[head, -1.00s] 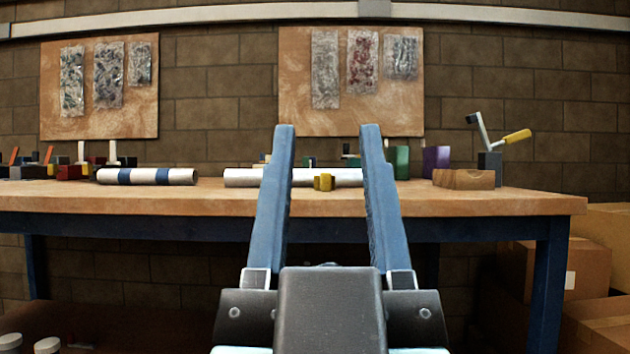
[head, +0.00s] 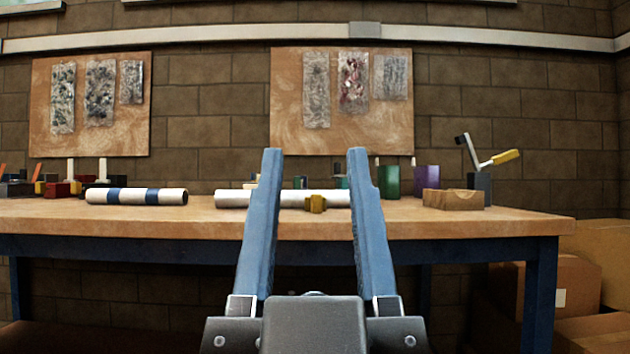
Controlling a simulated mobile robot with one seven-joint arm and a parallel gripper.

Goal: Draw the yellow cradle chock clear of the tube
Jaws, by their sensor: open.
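The small yellow cradle chock (head: 316,204) sits on the bench against the near side of a plain white tube (head: 234,199). The tube lies lengthwise on the bench, with parts of it hidden behind my fingers. My gripper (head: 315,160) is in the foreground with its two long blue fingers spread apart, empty. The gripper appears well short of the bench, though the exact distance is hard to tell.
A white tube with blue bands (head: 136,196) lies on the wooden bench (head: 130,225) at left. Cardboard boxes (head: 562,285) are right of the bench.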

